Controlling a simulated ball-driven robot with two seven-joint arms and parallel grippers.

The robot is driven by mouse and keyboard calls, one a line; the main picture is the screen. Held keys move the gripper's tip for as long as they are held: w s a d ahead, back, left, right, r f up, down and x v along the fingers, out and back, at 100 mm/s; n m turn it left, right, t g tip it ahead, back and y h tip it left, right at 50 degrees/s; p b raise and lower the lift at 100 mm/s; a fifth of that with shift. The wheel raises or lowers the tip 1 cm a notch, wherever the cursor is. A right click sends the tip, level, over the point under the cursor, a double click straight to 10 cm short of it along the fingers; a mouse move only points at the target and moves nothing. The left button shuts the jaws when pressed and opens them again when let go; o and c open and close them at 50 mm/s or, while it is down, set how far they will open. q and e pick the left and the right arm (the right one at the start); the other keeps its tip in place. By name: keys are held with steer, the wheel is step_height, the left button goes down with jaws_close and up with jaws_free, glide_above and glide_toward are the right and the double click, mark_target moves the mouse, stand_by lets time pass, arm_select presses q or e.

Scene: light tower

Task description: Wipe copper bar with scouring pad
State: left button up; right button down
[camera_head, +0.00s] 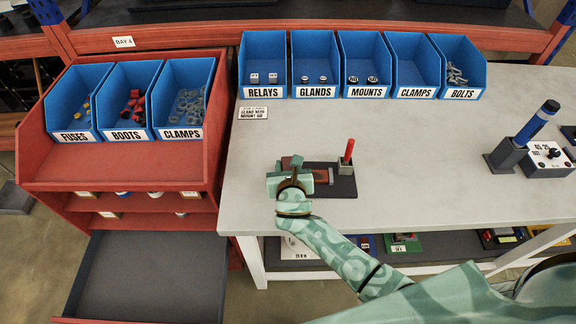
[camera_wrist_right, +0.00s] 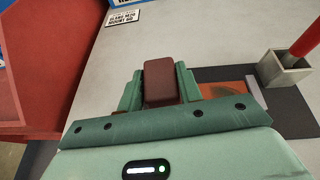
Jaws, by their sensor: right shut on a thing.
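My right gripper (camera_head: 289,180) is over the left part of a dark mat (camera_head: 343,188) near the table's front edge. It is shut on the dark red-brown scouring pad (camera_wrist_right: 161,82), which sits between its green fingers in the right wrist view. In the head view the pad is mostly hidden by the gripper. The copper bar (camera_wrist_right: 222,91) lies on the mat to the right of the pad, partly covered by my gripper; it also shows in the head view (camera_head: 321,175). I cannot tell whether pad and bar touch. My left gripper is not in view.
A small grey holder (camera_head: 345,166) with an upright red rod (camera_head: 349,149) stands on the mat, right of the bar. Blue bins (camera_head: 364,65) line the table's back. A dark block with a blue cylinder (camera_head: 510,154) stands at right. The table's middle is clear.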

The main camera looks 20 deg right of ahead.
steer(key=shift+f+b, duration=0.5)
steer(key=shift+f, duration=0.25)
steer(key=shift+d+r, duration=0.1)
